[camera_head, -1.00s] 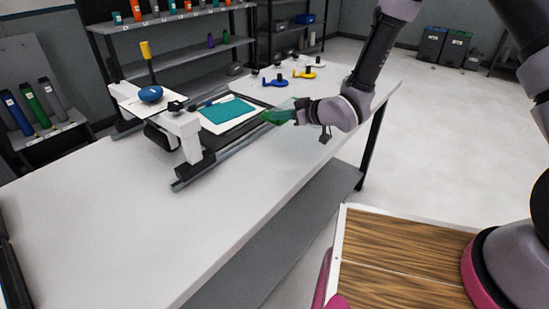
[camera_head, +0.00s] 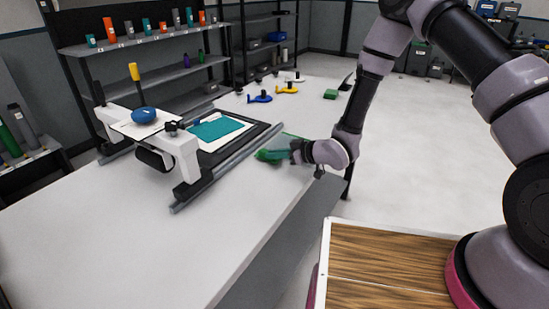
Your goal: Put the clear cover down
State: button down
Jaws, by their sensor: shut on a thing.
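My gripper (camera_head: 272,155), with green fingers, is low over the white table near its front right edge. I cannot tell whether the cover touches the table. To the left is the black-framed press bed with a teal sheet (camera_head: 216,129) on a white backing. The gripper and cover are just right of the bed's near grey rail (camera_head: 232,161).
A white carriage (camera_head: 178,154) with a blue knob (camera_head: 143,115) spans the rails at left. Yellow and blue handled tools (camera_head: 262,97) and a green block (camera_head: 331,94) stand at the table's far end. The table's near left part (camera_head: 90,220) is clear.

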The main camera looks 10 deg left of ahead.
jog(key=shift+f, duration=0.6)
jog(key=shift+f, duration=0.1)
jog(key=c, duration=1)
grip_release()
